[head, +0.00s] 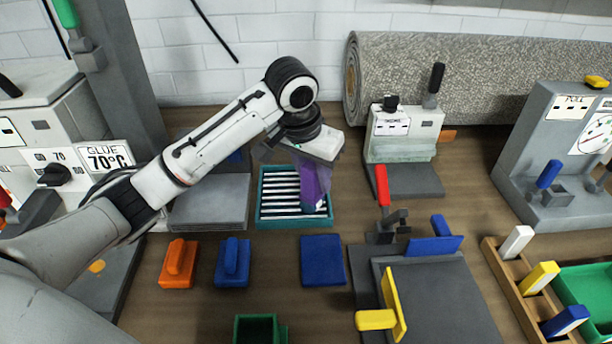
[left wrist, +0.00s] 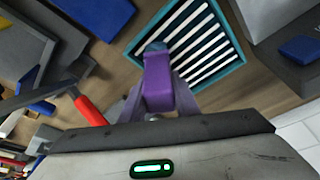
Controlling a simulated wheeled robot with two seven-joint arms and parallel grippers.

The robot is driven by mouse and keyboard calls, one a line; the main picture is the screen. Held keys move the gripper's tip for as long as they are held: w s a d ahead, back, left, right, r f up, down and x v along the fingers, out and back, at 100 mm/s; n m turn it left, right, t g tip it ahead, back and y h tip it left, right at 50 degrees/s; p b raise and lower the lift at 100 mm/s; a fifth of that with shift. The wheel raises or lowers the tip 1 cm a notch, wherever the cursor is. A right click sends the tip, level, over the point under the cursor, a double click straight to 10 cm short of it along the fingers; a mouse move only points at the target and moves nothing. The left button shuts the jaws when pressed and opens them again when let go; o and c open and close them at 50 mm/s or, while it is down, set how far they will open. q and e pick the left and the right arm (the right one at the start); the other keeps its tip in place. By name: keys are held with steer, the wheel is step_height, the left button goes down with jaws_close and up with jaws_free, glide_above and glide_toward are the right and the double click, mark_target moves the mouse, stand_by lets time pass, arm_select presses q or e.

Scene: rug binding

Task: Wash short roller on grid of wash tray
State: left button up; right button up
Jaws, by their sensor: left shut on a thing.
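The wash tray (head: 259,222) is a teal frame with a grid of white bars over dark gaps, near the middle of the bench. It also shows in the left wrist view (left wrist: 238,62). My left gripper (head: 314,178) is over the tray's right part, pointing down, shut on a purple-handled tool, which looks like the short roller (left wrist: 158,82). The tool's blue-grey end (left wrist: 155,48) is over the grid's right side; I cannot tell whether it touches the bars. The gripper hides part of the tool. My right gripper is not in view.
An orange block (head: 177,264), a blue block (head: 232,262) and a flat blue pad (head: 322,260) lie in front of the tray. A grey plate (head: 210,203) is to its left. A red-handled tool (head: 382,186) and a grey machine (head: 402,140) stand to its right.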

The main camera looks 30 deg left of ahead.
arm_select(q)
steer(key=shift+r, duration=4)
steer(key=s+a, duration=0.4)
steer(key=a, duration=0.3)
steer(key=shift+d+f, duration=0.2)
steer(key=shift+f, duration=3.3)
steer(key=shift+f, duration=0.5)
steer(key=shift+d, duration=0.1)
